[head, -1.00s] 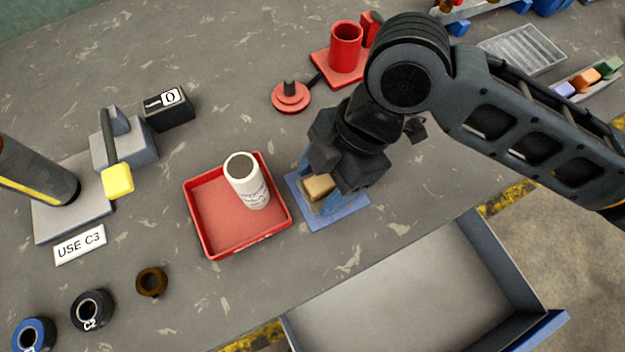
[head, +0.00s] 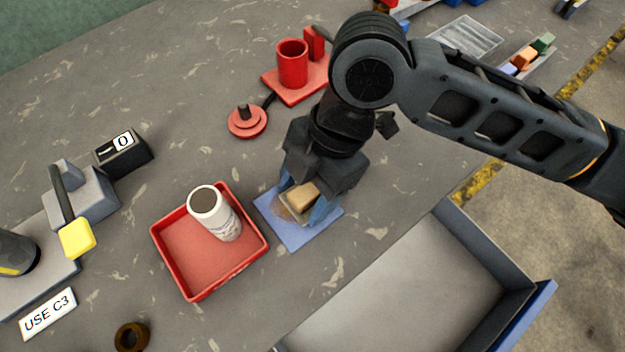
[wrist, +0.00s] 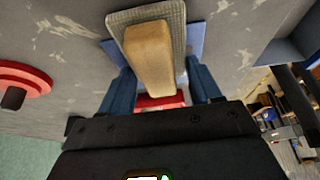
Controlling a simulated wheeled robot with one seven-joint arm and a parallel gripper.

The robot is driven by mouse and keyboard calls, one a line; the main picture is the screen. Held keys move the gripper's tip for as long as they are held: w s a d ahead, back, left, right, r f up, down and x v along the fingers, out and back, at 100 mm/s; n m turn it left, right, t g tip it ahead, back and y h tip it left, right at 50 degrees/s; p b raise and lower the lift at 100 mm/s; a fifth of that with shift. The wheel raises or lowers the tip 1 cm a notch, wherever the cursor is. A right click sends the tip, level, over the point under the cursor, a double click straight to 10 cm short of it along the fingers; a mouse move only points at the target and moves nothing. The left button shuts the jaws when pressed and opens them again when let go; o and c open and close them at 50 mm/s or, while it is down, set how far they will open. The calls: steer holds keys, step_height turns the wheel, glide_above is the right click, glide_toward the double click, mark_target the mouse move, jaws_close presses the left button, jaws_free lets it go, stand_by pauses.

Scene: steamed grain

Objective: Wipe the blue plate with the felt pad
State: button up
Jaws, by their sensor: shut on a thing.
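The blue plate (head: 298,238) lies flat on the grey bench, right of a red tray. A brownish smudge (head: 284,211) shows on its left part. The felt pad (head: 303,194), a tan block on a thin grey base, is between my gripper's fingers, over the plate. My gripper (head: 305,199) is shut on it from above. In the wrist view the pad's tan block (wrist: 150,58) lies between the blue fingers (wrist: 163,88), with the plate (wrist: 196,46) behind it. I cannot tell whether the pad touches the plate. My gripper hides the plate's far part.
The red tray (head: 160,258) holds a white container (head: 222,222) close to the plate's left. An open drawer (head: 520,283) is at the front right. A red cup stand (head: 292,65) and a red knob (head: 246,124) are behind. A yellow-ended press (head: 76,238) stands left.

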steer(key=shift+s+a, duration=0.6)
steer(key=shift+a, duration=0.25)
steer(key=shift+s+a, duration=0.65)
steer(key=shift+a, duration=0.25)
steer(key=shift+s+a, duration=0.6)
steer(key=shift+a, duration=0.25)
steer(key=shift+w+d+r, duration=0.1)
steer(key=shift+w+d, duration=0.5)
steer(key=shift+d, duration=0.2)
steer(key=shift+w+d, duration=0.55)
steer(key=shift+d, duration=0.25)
steer(key=shift+w+d+b, duration=0.45)
steer(key=shift+w+d, duration=0.15)
steer(key=shift+d, duration=0.25)
steer(key=shift+w+d+b, duration=0.4)
steer(key=shift+w+d, duration=0.15)
steer(key=shift+d, duration=0.3)
steer(key=shift+r+p, duration=2.2)
steer(key=shift+r, duration=0.65)
